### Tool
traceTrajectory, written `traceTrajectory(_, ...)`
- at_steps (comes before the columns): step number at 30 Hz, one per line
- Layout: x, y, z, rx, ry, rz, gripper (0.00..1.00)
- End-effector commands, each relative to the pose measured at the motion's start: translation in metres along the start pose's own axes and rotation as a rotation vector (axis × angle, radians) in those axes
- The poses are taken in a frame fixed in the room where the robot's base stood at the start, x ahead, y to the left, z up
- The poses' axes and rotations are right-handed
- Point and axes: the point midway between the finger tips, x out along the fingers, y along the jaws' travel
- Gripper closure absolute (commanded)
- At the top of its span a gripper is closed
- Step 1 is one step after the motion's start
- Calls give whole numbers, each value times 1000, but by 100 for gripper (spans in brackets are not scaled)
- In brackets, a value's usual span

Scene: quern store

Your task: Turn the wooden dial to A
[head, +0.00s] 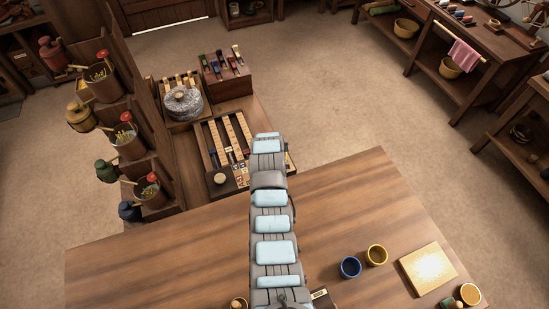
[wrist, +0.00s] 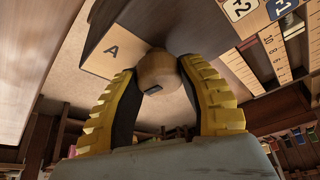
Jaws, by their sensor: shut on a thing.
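The wooden dial (wrist: 158,66), a round pale knob with a dark mark on its near edge, is in the wrist view. My gripper (wrist: 160,76) has its two yellow ridged fingers shut on it, one on each side. A pale plate with the letter A (wrist: 112,50) lies just left of the dial. The dark mark points down toward my palm, not at the letter. No other dial letter is readable. In the head view my arm covers the gripper and the held dial, at the board's right end.
A board with pale strips (head: 232,139) and a small round knob (head: 220,178) lies left of my arm. Behind it stand a round grey stone (head: 183,101) and a rack of coloured pieces (head: 226,69). Blue (head: 350,266) and yellow (head: 376,254) cups stand on the table to the right.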

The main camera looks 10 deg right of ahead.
Motion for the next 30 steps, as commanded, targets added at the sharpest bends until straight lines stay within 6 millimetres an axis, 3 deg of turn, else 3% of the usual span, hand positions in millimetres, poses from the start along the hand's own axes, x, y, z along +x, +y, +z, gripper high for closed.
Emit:
traceTrajectory(18,6,-1,2,531,1,220,95)
traceTrajectory(30,4,0,2,762,-1,315,95)
